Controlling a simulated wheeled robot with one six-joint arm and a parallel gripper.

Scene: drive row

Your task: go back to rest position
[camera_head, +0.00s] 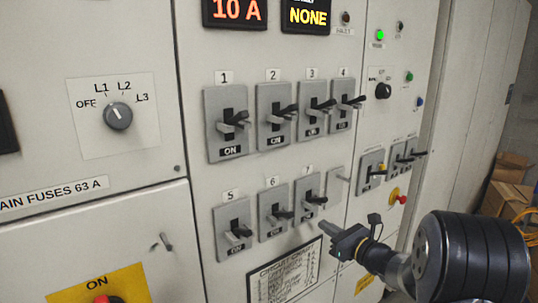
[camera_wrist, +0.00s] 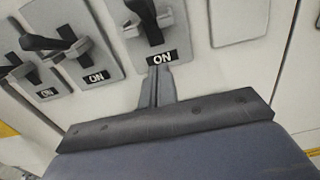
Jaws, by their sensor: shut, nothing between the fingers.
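My gripper (camera_head: 324,228) is shut and empty, in front of the panel just below the switch labelled 7 (camera_head: 301,190). In the wrist view the closed fingers (camera_wrist: 160,76) point at the panel just under an ON label, below a black switch lever (camera_wrist: 147,14). I cannot tell whether the fingertips touch the panel. My dark arm reaches in from the lower right in the head view. Switches 1 (camera_head: 214,100), 2 (camera_head: 266,95), 5 (camera_head: 225,215) and 6 (camera_head: 266,193) show ON labels or dark levers on grey plates.
A circuit chart (camera_head: 284,272) hangs below the lower switch row. A rotary selector (camera_head: 118,116) is at the left. Cardboard boxes (camera_head: 508,190) stand at the far right.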

